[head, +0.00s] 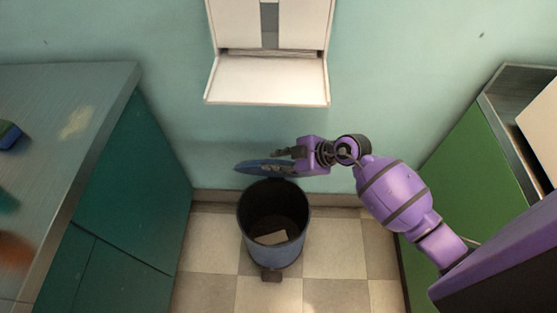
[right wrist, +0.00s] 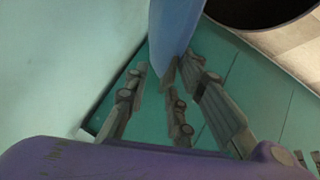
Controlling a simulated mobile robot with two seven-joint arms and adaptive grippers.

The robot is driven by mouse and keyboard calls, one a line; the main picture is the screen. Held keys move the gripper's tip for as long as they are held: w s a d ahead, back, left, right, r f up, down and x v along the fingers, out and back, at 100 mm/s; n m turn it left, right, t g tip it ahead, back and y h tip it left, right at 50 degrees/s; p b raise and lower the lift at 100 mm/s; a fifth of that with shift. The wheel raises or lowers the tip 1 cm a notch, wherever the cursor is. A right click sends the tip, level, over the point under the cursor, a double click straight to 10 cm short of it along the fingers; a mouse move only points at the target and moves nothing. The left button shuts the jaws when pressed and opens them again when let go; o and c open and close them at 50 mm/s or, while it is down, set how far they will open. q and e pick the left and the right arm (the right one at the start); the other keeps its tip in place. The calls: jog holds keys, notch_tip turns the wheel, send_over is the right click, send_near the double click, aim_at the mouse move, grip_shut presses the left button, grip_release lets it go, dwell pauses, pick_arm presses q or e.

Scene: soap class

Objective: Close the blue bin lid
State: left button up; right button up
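The blue bin (head: 273,250) stands on the tiled floor near the wall, its mouth open upward. Its blue lid (head: 252,167) is raised, tilted up at the bin's back rim beside the wall. The lid also shows edge-on in the right wrist view (right wrist: 176,28). My right gripper (head: 284,153) is at the raised lid, on its wall side or just above it. Its fingers (right wrist: 172,85) are spread apart, with the lid's edge near their tips; I cannot tell whether they touch it. My left gripper is not in view.
A pale flat piece (head: 272,238) lies in the bin. A white wall unit (head: 267,80) hangs above. A grey counter (head: 60,120) with teal cabinets is at left, a green cabinet (head: 475,165) at right. The floor in front of the bin is clear.

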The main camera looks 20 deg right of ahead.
jog(key=shift+s+d+r, duration=0.15)
jog(key=shift+d+r, duration=0.1)
jog(key=shift+r, duration=0.2)
jog(key=shift+s+d+r+p, duration=0.3)
jog(key=shift+s+r+p, duration=0.1)
jog(key=shift+p, duration=0.4)
pick_arm(q)
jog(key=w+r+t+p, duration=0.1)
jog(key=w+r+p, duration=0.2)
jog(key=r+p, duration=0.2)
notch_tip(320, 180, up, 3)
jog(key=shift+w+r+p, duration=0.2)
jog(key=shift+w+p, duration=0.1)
jog(key=shift+p, duration=0.05)
pick_arm(e)
jog(key=v, duration=0.6)
jog(key=shift+s+d, duration=0.2)
jog(key=shift+s, duration=0.05)
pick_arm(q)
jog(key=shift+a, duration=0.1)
pick_arm(e)
jog(key=shift+r, duration=0.1)
